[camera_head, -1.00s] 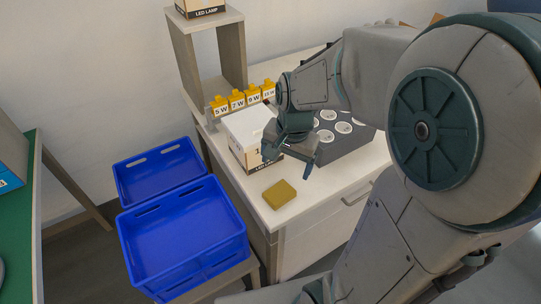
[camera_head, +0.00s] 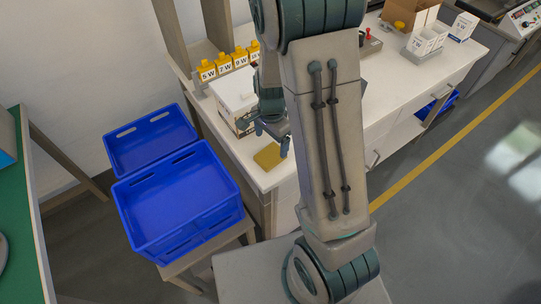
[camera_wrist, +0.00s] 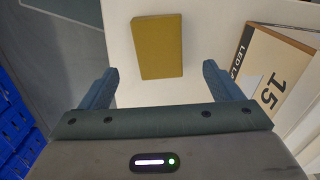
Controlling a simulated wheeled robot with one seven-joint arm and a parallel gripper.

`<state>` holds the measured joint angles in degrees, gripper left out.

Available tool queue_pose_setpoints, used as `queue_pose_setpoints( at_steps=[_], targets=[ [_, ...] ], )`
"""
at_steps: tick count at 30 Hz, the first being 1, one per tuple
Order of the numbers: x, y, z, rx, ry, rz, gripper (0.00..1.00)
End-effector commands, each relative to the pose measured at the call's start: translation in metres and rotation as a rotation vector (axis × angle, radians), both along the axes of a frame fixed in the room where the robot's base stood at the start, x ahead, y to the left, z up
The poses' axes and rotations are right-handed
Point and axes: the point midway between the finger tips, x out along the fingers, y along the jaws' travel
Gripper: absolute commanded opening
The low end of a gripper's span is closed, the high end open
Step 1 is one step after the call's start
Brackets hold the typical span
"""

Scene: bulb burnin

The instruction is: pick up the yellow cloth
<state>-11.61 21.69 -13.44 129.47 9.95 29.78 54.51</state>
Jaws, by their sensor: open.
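The yellow cloth (camera_head: 267,156) is a flat folded block lying on the white bench top near its front left corner. In the wrist view the cloth (camera_wrist: 158,47) lies ahead of my gripper (camera_wrist: 158,88), roughly centred between the two fingers, with bare bench between it and the fingertips. My gripper (camera_head: 271,139) is open and empty. In the head view it hangs just behind and to the right of the cloth. My arm hides part of the bench to the right.
A white LED lamp box (camera_head: 236,100) stands close beside my gripper; its side (camera_wrist: 268,72) shows right of the right finger. Yellow-topped wattage holders (camera_head: 224,65) stand behind it. Blue crates (camera_head: 175,200) sit left of the bench edge. Beyond my arm are a cardboard box (camera_head: 411,14) and small cartons (camera_head: 427,41).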

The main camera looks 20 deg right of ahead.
Motion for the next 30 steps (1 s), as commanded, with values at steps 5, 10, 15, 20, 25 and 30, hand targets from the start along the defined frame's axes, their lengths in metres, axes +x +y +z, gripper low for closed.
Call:
queue_pose_setpoints(
  at_steps=[5,10,15,20,25,30],
  targets=[
    [-0.001,0.000,-0.009,0.000,0.001,0.001,0.85],
    [-0.003,0.002,-0.030,0.000,0.004,0.000,0.85],
    [-0.003,0.002,-0.050,0.000,0.002,0.001,0.85],
    [-0.003,0.002,-0.055,0.000,0.000,0.001,0.85],
    [-0.002,0.002,-0.055,0.000,-0.001,0.002,0.85],
    [-0.002,0.002,-0.055,0.000,0.000,0.002,0.44]
  ],
)
